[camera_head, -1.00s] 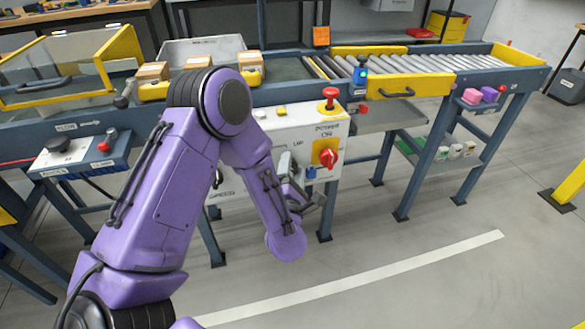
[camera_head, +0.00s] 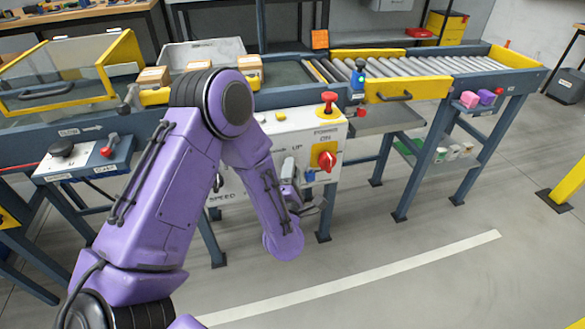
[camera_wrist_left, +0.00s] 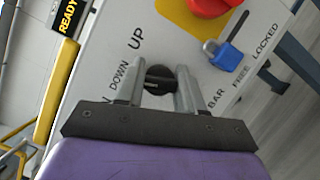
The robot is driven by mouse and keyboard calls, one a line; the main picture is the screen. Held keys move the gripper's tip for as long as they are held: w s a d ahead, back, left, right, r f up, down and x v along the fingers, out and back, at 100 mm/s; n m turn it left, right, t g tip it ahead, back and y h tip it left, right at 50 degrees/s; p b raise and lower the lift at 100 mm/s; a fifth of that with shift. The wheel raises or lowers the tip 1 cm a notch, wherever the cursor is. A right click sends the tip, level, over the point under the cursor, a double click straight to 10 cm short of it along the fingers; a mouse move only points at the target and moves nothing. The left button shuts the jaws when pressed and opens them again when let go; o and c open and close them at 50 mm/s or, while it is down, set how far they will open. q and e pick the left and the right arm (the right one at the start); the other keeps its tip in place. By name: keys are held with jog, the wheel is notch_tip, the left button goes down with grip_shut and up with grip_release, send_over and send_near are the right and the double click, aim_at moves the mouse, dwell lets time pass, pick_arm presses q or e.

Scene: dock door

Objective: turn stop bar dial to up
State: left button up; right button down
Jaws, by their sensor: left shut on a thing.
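The stop bar dial (camera_wrist_left: 160,76) is a round black knob on the white control panel (camera_head: 262,137). In the left wrist view it sits between the two grey fingers of my left gripper (camera_wrist_left: 159,88), which is shut on it. The words UP and DOWN are printed to its left, and part of a BAR label shows to its right. Which way the dial points is hard to tell. In the head view my left gripper (camera_head: 290,172) is at the panel's front, and the dial is hidden behind it. My right gripper is not in view.
A red rotary switch (camera_head: 327,157) on a yellow plate and a blue padlock (camera_wrist_left: 224,54) are close to the gripper. A red mushroom button (camera_head: 329,102) tops the panel. The roller conveyor (camera_head: 420,66) runs behind. The floor in front is clear.

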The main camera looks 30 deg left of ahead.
pick_arm(q)
jog(key=m+p, duration=0.1)
jog(key=m+g+h+p, duration=0.1)
jog(key=m+p, duration=0.3)
jog(key=shift+r+g, duration=0.25)
jog(key=shift+g, duration=0.15)
jog(key=m+g+p, duration=0.1)
jog(key=m+p, duration=0.1)
jog(key=p, duration=0.1)
jog(key=shift+f+m, duration=0.1)
jog(key=shift+m, duration=0.3)
jog(key=shift+a+f+m+g+p, duration=0.1)
jog(key=shift+m+g+p, duration=0.4)
jog(key=shift+m, duration=0.1)
jog(key=o, duration=1)
